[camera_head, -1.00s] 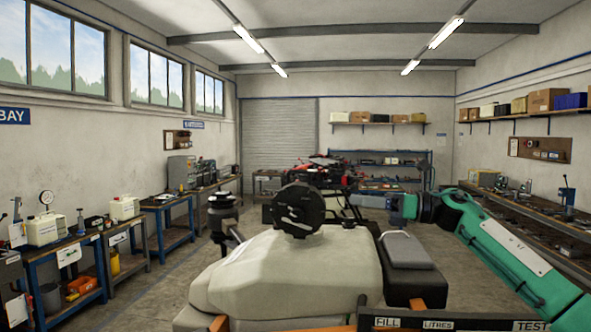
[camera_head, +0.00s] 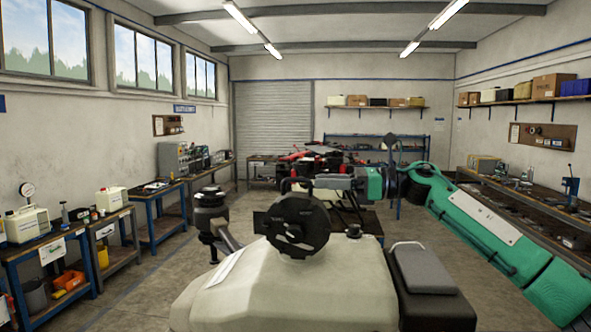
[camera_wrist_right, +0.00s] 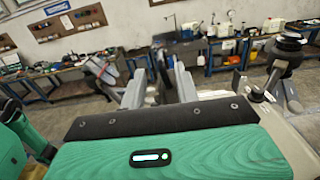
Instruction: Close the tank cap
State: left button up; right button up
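The tank cap (camera_head: 300,226) is a round black lid. It stands upright, tilted open, on top of the cream tank (camera_head: 235,290) in the head view. My right gripper (camera_head: 322,184) comes in from the right, just above and to the right of the cap's upper edge. Whether it touches the cap I cannot tell. I cannot make out the cap clearly in that view. My left gripper is not in view.
A black motor (camera_head: 211,208) on an arm stands left of the tank. A grey-topped black block (camera_head: 422,268) sits at the tank's right. A small dark knob (camera_head: 352,231) is on the tank top. Workbenches (camera_head: 150,225) line the left wall, and the floor there has free room.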

aim_at(297, 180)
jog(key=a+p, duration=0.1)
jog(key=a, duration=0.1)
jog(key=w+a+p, duration=0.1)
jog(key=a+p, duration=0.1)
jog(key=a, duration=0.1)
jog(key=shift+w+a+r, duration=0.15)
jog(key=shift+a, duration=0.65)
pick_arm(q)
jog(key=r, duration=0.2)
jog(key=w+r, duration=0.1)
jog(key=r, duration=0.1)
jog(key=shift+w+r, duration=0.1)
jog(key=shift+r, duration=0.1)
pick_arm(e)
jog(key=shift+w+a+f, duration=0.15)
jog(key=shift+w+f, duration=0.05)
jog(key=shift+f, duration=0.05)
grip_shut()
